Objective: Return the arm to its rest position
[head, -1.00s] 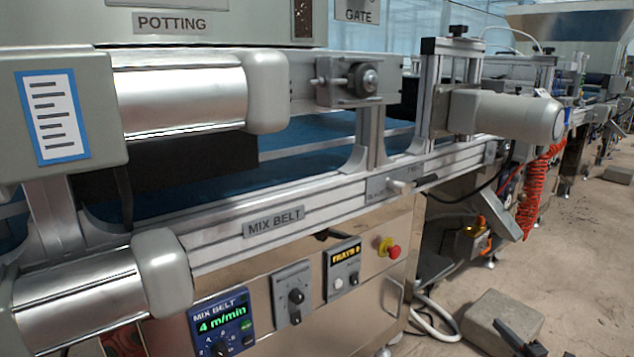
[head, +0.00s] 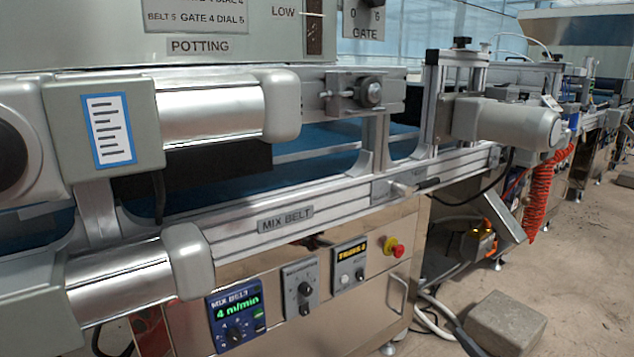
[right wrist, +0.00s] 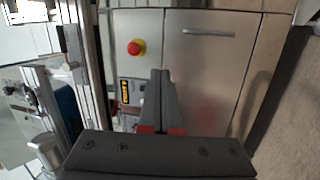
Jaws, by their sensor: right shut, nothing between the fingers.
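My right gripper (head: 470,342) shows only as a dark tip at the bottom edge of the head view, in front of the floor. In the right wrist view its fingers (right wrist: 161,76) are together with nothing between them. They point toward the steel cabinet front (right wrist: 205,70) of the mix belt machine, and I see no contact. My left gripper is in neither view.
The mix belt rail (head: 330,202) runs across the machine. Below it are the speed panel (head: 235,314), a switch box (head: 301,287) and a red stop button (head: 398,250). A concrete block (head: 505,322) lies on the floor, with open floor to its right.

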